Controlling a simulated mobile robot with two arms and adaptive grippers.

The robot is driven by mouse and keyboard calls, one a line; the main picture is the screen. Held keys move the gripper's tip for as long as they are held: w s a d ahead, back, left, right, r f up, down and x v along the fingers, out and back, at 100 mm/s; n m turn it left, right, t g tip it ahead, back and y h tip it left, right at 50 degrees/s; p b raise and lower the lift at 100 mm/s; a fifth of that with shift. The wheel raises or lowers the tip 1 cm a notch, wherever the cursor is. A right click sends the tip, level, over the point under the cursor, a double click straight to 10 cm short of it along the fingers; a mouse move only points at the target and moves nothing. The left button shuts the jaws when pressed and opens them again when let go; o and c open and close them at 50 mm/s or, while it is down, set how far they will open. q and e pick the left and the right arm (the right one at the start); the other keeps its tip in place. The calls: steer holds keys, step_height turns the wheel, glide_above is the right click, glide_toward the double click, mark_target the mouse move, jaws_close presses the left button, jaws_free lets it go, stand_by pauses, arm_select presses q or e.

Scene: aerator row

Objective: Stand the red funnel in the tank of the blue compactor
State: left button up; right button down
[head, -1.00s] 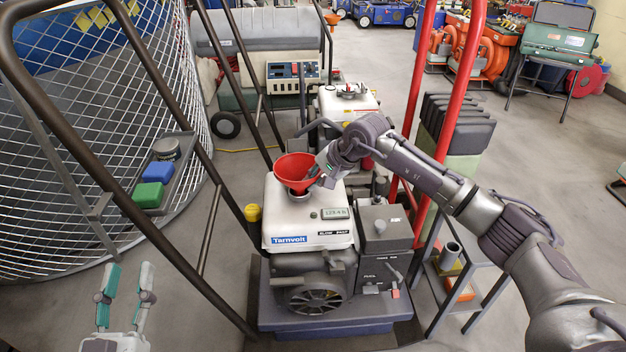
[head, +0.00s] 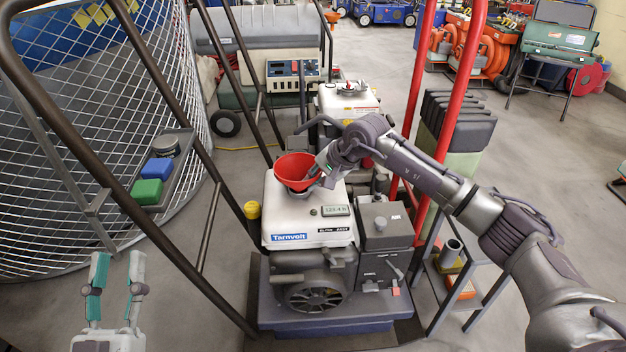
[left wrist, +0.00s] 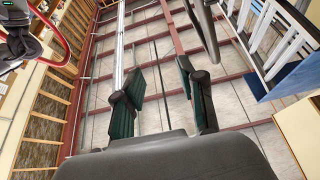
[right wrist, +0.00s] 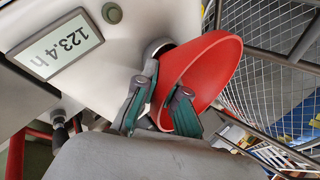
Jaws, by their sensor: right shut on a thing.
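The red funnel (head: 294,170) is over the filler on the white tank (head: 285,212) of the compactor with the dark blue base (head: 325,326). My right gripper (head: 319,171) is shut on the funnel's wall from the right. In the right wrist view, its fingers (right wrist: 162,106) pinch the red funnel (right wrist: 208,72), which looks tilted there. A grey filler ring (right wrist: 157,48) shows beside it. The spout's lower end is hidden, so I cannot tell how deep it sits. My left gripper (head: 116,278) is open and empty at the lower left; its fingers also stand apart in the left wrist view (left wrist: 165,95).
Brown handle bars (head: 209,225) rise left of the tank. Red bars (head: 448,110) stand behind my right arm. A second white tank (head: 350,102) is behind. A yellow cap (head: 252,210) sits at the tank's left. A mesh cage (head: 60,190) fills the left.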

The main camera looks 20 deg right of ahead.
arm_select(q)
steer(key=shift+s+r+t, duration=0.55)
steer(key=shift+r+t, duration=0.15)
steer(key=shift+r, duration=0.2)
arm_select(e)
steer(key=shift+f, duration=0.35)
steer(key=c, duration=1.2)
jaws_free()
steer(key=shift+r, duration=0.1)
